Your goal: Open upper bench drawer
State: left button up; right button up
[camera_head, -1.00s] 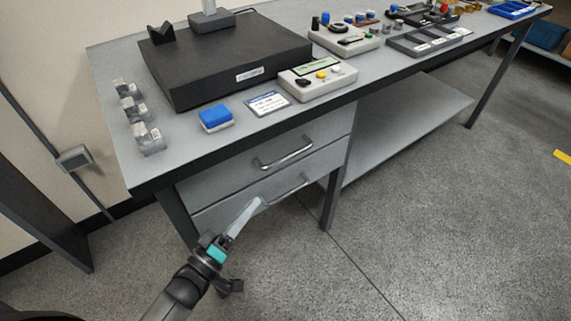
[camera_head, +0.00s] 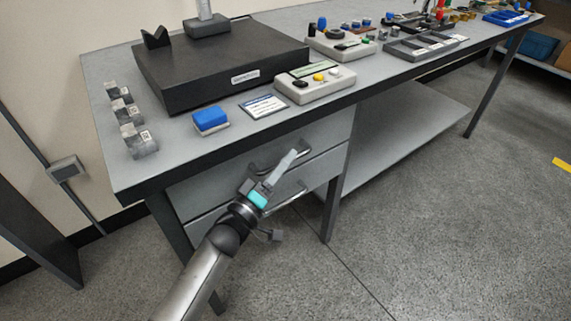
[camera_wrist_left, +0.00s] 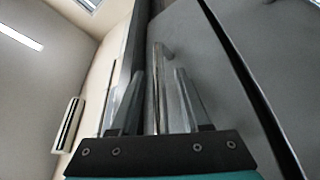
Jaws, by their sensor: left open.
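The upper bench drawer (camera_head: 325,140) is under the left part of the bench and looks shut, with a grey front. Its metal bar handle (camera_head: 303,150) is partly hidden behind my left gripper (camera_head: 286,160). In the left wrist view the handle (camera_wrist_left: 158,85) runs lengthwise between the two spread fingers of my left gripper (camera_wrist_left: 158,75). The fingers are open and not closed on the bar. I cannot tell how deep the bar sits between them. My right gripper is in neither view.
The lower drawer's handle (camera_head: 292,196) is just below my gripper. The benchtop (camera_head: 185,150) overhangs the drawers and holds a black slab (camera_head: 215,85), a blue-topped block (camera_head: 210,121) and a control box (camera_head: 318,84). A bench leg (camera_head: 331,208) stands right of the drawers. The floor in front is clear.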

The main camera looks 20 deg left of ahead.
pick_arm(q)
jog(key=shift+w+d, duration=0.15)
jog(key=shift+w, duration=0.2)
jog(key=shift+r, duration=0.1)
grip_shut()
dwell(1.2)
